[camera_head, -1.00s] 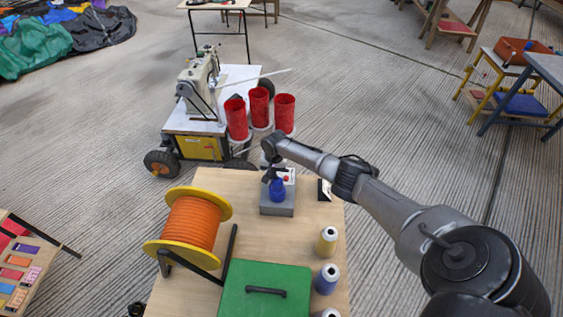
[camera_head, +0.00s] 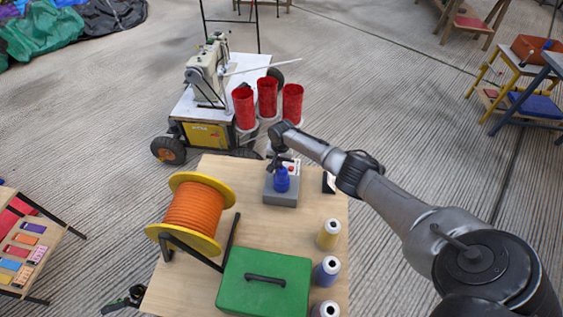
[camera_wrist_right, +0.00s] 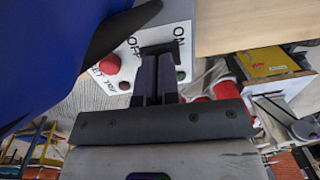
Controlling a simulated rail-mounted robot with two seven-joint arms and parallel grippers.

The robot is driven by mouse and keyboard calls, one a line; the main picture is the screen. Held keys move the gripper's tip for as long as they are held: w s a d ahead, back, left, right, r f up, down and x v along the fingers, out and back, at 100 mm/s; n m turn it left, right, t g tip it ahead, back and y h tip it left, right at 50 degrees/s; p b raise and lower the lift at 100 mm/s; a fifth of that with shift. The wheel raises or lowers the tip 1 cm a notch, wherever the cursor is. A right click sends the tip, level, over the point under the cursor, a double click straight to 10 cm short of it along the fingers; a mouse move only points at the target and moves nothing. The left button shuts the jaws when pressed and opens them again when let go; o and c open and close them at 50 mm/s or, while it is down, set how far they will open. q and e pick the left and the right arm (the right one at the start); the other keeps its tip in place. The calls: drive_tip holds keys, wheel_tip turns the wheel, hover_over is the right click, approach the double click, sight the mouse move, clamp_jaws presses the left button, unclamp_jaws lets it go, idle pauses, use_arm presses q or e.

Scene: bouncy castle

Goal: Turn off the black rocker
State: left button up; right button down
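The grey control box (camera_head: 282,199) stands at the back of the wooden table and has a white panel (camera_wrist_right: 184,12) with OFF and ON lettering. In the right wrist view the black rocker (camera_wrist_right: 160,47) lies between those words, partly hidden by the fingertips. My right gripper (camera_wrist_right: 157,60) is shut, its two fingers nearly together and empty. The fingertips are at the rocker; whether they touch it I cannot tell. In the head view my right gripper (camera_head: 277,160) is over the box. A dark shape at the lower left may be my left gripper, but this is unclear.
A red button (camera_wrist_right: 109,64) sits beside the OFF lettering. A blue object (camera_head: 281,179) at the box fills the wrist view's left side. An orange cable reel (camera_head: 194,216), a green case (camera_head: 262,284) and thread cones (camera_head: 328,234) share the table. Red cylinders (camera_head: 267,97) stand behind.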

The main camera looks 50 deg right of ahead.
drive_tip(key=shift+s+a+f, duration=0.1)
drive_tip(key=shift+a+f, duration=0.05)
drive_tip(key=shift+f, duration=0.25)
drive_tip(key=shift+s+a+f, duration=0.1)
drive_tip(key=shift+f, duration=0.3)
drive_tip(key=shift+r+p, duration=0.25)
drive_tip(key=shift+p, duration=0.05)
wheel_tip(320, 180, up, 6)
drive_tip(key=p, duration=0.6)
drive_tip(key=shift+w+d+f, duration=0.1)
drive_tip(key=shift+d+f, duration=0.05)
drive_tip(key=shift+f, duration=0.05)
wheel_tip(320, 180, up, 10)
drive_tip(key=p, duration=0.3)
drive_tip(key=shift+s+d+f, duration=0.25)
drive_tip(key=shift+s+d, duration=0.05)
